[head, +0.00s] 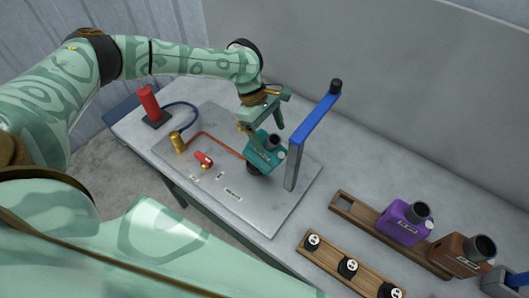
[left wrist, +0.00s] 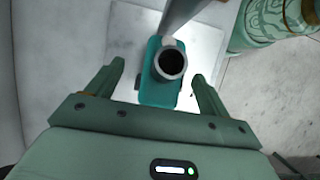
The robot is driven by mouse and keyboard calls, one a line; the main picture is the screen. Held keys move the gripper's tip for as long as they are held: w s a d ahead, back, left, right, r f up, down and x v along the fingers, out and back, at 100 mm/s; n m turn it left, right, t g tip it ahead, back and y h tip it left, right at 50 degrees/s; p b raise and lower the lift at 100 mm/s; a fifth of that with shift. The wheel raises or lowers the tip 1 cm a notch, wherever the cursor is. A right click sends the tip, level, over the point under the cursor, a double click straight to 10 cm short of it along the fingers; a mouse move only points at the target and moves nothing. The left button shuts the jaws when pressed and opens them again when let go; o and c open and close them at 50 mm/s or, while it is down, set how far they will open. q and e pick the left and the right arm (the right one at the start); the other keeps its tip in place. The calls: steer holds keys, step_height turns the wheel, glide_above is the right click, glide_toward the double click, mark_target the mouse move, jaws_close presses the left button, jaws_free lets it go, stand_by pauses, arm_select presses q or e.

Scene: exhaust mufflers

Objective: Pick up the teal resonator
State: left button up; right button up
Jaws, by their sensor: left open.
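The teal resonator (head: 264,152) stands on the metal plate in the middle of the head view, on a dark round base, with a grey pipe opening on top. In the left wrist view the resonator (left wrist: 160,85) lies between and a little beyond the two fingers. My left gripper (head: 263,117) is above and beside it; its fingers (left wrist: 158,80) are spread, one on each side, with gaps showing. I cannot tell how far it is above the resonator. My right gripper is not in view.
A blue arm on a grey post (head: 294,165) stands close right of the resonator. A red cylinder (head: 150,103), brass fitting (head: 179,142) and red valve (head: 204,159) are to the left. A wooden rack holds purple (head: 402,222) and brown (head: 456,254) mufflers; another rack (head: 333,263) holds black-topped pieces.

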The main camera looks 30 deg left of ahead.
mark_target(273, 146)
arm_select(q)
steer(key=x, duration=0.4)
steer(key=shift+s+b, duration=0.35)
steer(key=shift+s, duration=0.05)
steer(key=shift+w+d+f, duration=0.1)
steer(key=shift+d+f, duration=0.1)
steer(key=shift+f, duration=0.25)
steer(key=shift+r, duration=0.1)
steer(key=shift+c, duration=0.7)
steer(key=c, duration=0.9)
steer(key=shift+c, duration=0.2)
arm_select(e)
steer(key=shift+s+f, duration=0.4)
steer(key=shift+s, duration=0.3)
arm_select(q)
steer(key=shift+r, duration=0.15)
